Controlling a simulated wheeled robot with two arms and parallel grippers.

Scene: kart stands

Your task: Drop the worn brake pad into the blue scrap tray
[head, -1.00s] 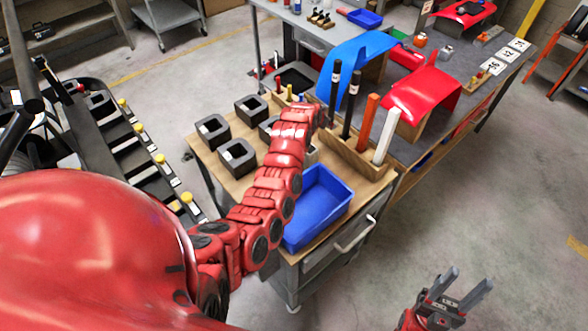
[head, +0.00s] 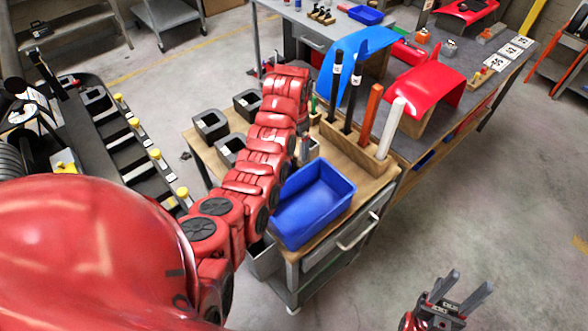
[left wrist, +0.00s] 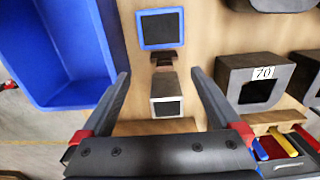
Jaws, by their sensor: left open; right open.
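The blue scrap tray (head: 312,205) sits empty at the front of the wooden cart top, right of my left arm. Its side also shows in the left wrist view (left wrist: 50,95). My left gripper (left wrist: 160,72) is open over the cart; in the head view it is hidden by its own arm. Ahead of and between its fingers are a grey-framed block with a dark face (left wrist: 166,95) and a small dark brown piece (left wrist: 167,60). I cannot tell which is the worn brake pad. My right gripper (head: 460,290) is open and empty over the floor at lower right.
A blue-framed square (left wrist: 160,28) lies beyond the brown piece. Black hollow blocks (head: 210,125) stand left of my left arm. A wooden rack (head: 345,140) with upright black, orange and white bars stands behind the tray. A workbench (head: 480,60) with red and blue panels adjoins.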

